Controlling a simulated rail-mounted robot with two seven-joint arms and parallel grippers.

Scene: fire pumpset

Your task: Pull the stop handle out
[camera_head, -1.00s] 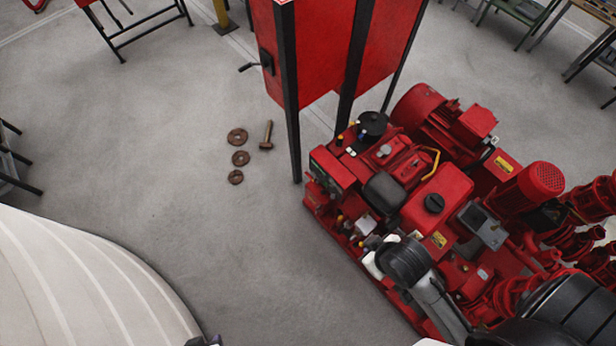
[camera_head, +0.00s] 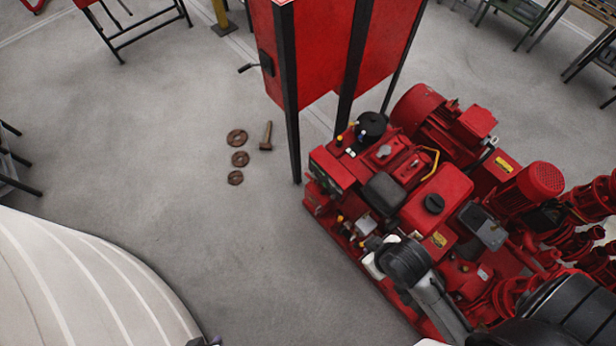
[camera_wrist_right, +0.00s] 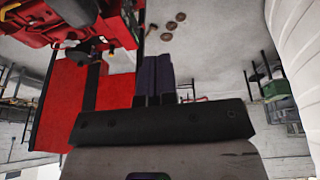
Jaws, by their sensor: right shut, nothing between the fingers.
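The red pump set (camera_head: 440,200) fills the right of the head view, with its engine and control panel (camera_head: 333,168) at its left end. I cannot make out the stop handle for certain among the small engine parts. My right gripper (camera_head: 372,243) is over the pump set's near left side, and its fingertips are small there. In the right wrist view my right gripper (camera_wrist_right: 157,75) has its two dark fingers together, shut and empty. The red engine parts (camera_wrist_right: 60,22) lie beyond and left of the fingers in that view. My left gripper does not show clearly.
A red cabinet (camera_head: 270,45) on black legs stands behind the pump set, with a black lever on its side. Several rusty rings (camera_head: 240,159) and a bolt (camera_head: 266,136) lie on the floor.

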